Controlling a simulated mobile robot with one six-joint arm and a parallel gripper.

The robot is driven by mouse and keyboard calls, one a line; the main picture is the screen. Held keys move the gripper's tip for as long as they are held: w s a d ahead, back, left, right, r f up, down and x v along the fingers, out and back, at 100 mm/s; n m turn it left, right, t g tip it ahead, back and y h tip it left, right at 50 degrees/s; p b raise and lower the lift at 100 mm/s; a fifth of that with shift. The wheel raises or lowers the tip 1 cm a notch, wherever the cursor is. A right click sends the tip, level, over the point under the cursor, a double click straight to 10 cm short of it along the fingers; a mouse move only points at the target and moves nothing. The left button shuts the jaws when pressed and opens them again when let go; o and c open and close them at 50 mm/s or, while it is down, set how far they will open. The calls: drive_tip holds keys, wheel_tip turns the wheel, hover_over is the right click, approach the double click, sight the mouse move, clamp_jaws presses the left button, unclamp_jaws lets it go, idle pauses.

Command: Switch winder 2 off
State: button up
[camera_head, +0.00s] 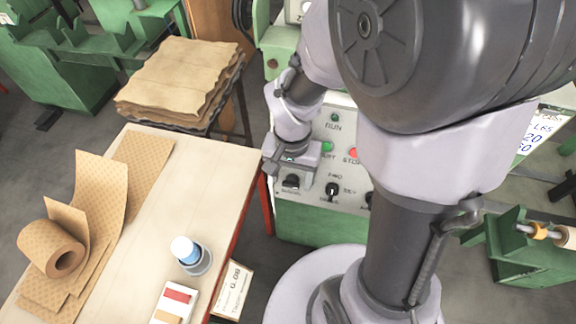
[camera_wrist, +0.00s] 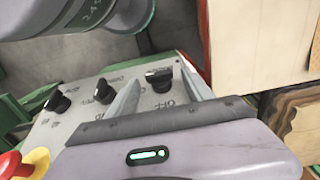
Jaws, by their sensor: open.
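The grey-white control panel (camera_head: 325,190) of a green machine stands behind my arm; no winder number is readable. A black rotary switch (camera_head: 291,181) sits at its lower left. In the wrist view this switch (camera_wrist: 158,78) has its black handle lying roughly crosswise, and the word OFF is printed near it. My gripper (camera_wrist: 160,82) is open, with one finger on each side of the switch; I cannot tell whether either touches it. In the head view my gripper (camera_head: 282,172) is just above the switch, partly hidden by my wrist.
More switches (camera_head: 332,189) sit to the right along the panel, below a green button (camera_head: 327,147) and a red one (camera_head: 353,153). A red and yellow button (camera_wrist: 25,165) shows in the wrist view.

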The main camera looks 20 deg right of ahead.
clamp_jaws()
drive_tip(key=shift+r, duration=0.1)
drive_tip(key=shift+w+a+n+g+h+p, duration=0.1)
drive_tip(key=shift+a+n+g+h+p, duration=0.2)
drive_tip(key=shift+h+p, duration=0.35)
drive_tip(key=shift+w+a+n+g+h+p, duration=0.15)
drive_tip(key=shift+n+g+h+p, duration=0.35)
drive_tip(key=shift+g+h+p, duration=0.35)
drive_tip(key=h, duration=0.1)
drive_tip(key=n+g+h+p, duration=0.1)
drive_tip(key=h, duration=0.1)
drive_tip(key=h+p, duration=0.1)
drive_tip(key=shift+w+a+f+n+g, duration=0.15)
drive_tip(key=shift+a+f+n+g, duration=0.15)
drive_tip(key=shift+a+n, duration=0.1)
drive_tip(key=h, duration=0.1)
drive_tip(key=n+h+p, duration=0.1)
drive_tip(key=h, duration=0.1)
drive_tip(key=n+h+p, duration=0.1)
drive_tip(key=shift+a+f+g, duration=0.25)
drive_tip(key=shift+f+g, duration=0.1)
drive_tip(key=shift+f, duration=0.05)
drive_tip(key=shift+a+f+n+h+p, duration=0.1)
drive_tip(key=shift+f+n+h+p, duration=0.15)
drive_tip(key=shift+n+h, duration=0.7)
drive_tip(key=shift+a+f+n+h+p, duration=0.15)
drive_tip(key=shift+f+n+h, duration=0.25)
drive_tip(key=shift+h, duration=1.05)
drive_tip(key=shift+r, duration=0.1)
